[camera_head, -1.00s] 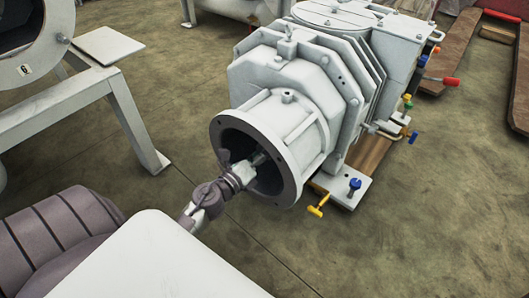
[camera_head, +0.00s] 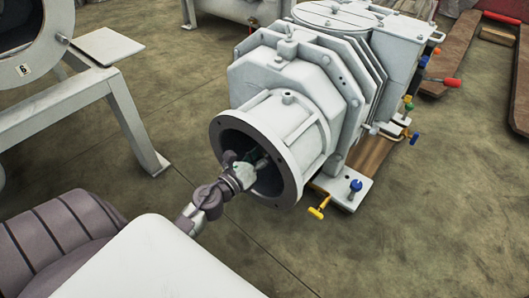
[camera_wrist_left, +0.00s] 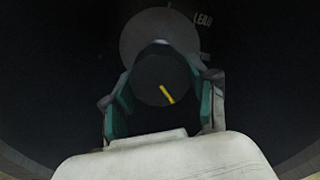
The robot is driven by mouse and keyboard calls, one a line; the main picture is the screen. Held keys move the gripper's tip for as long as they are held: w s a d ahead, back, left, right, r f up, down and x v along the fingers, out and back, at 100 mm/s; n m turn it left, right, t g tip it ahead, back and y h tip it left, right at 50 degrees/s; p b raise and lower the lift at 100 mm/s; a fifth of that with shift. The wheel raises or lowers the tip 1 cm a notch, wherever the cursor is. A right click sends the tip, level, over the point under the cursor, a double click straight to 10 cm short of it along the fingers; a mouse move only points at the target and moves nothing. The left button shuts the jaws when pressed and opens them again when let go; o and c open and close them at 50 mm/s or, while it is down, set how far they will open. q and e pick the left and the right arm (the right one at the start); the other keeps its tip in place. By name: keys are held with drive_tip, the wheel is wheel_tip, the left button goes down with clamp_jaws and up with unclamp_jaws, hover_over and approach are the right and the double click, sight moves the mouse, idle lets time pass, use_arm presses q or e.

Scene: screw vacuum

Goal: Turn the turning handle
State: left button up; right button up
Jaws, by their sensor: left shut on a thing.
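The turning handle (camera_wrist_left: 160,78) shows in the left wrist view as a dark round knob with a short yellow mark on its face. It sits deep inside the open round flange (camera_head: 222,128) of the big white screw vacuum machine (camera_head: 290,75). My left gripper (camera_wrist_left: 162,98) is shut on the handle, with a green-edged finger on each side of it. In the head view my left gripper (camera_head: 250,166) reaches into the flange opening, and the handle cannot be made out there. My right gripper is not in view.
The flange rim surrounds my left gripper closely. A yellow T-shaped valve (camera_head: 319,208) and a blue knob (camera_head: 355,186) stick out at the machine's base. A white stand (camera_head: 125,115) is at the left. Bare floor (camera_head: 430,220) lies at the right.

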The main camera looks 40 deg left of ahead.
use_arm(q)
drive_tip(key=shift+f, duration=0.15)
drive_tip(key=o, duration=1)
drive_tip(key=shift+o, duration=0.8)
drive_tip(key=s+a, duration=0.1)
drive_tip(key=s, duration=1.1)
